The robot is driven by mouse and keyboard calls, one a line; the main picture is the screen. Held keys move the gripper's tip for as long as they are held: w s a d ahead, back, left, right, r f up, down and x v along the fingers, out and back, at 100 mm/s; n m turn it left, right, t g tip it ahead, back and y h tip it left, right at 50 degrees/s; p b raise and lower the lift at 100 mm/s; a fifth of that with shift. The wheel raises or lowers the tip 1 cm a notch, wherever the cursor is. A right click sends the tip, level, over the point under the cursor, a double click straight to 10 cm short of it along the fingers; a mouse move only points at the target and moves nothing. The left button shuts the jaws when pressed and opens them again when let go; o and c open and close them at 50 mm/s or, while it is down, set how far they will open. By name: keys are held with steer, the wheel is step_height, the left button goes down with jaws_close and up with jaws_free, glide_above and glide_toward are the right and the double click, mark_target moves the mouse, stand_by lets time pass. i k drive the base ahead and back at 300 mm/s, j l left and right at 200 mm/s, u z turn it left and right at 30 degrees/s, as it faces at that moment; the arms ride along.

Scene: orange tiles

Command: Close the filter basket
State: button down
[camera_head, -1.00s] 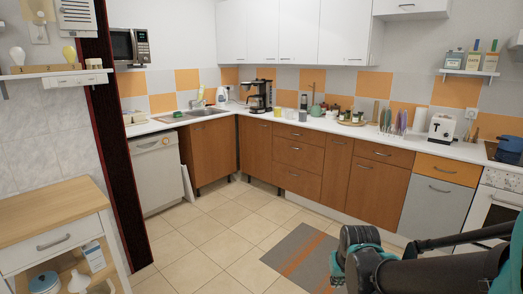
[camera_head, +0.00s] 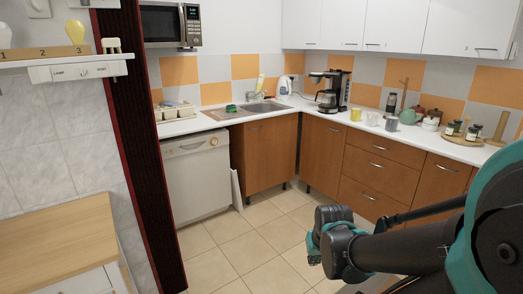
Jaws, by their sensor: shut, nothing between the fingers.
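The black coffee maker (camera_head: 343,91) stands on the white counter (camera_head: 290,104) against the orange and white tiles, right of the corner. A dark part, likely its filter basket (camera_head: 317,76), juts out to the left near its top. It is too small to tell exactly how far open it is. The carafe (camera_head: 327,102) sits below it. My gripper (camera_head: 314,248) shows at the lower middle, with teal parts at its tip. It appears shut and empty. It is over the floor in front of the cabinets, well apart from the coffee maker.
A yellow mug (camera_head: 356,114), a glass (camera_head: 372,118) and a grey mug (camera_head: 391,123) stand right of the coffee maker. A kettle (camera_head: 284,86) is left of it. A dark red post (camera_head: 143,140) and wooden-topped table (camera_head: 60,250) are left. Tiled floor (camera_head: 240,240) is clear.

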mark_target(316, 80)
steer(key=i, duration=2.25)
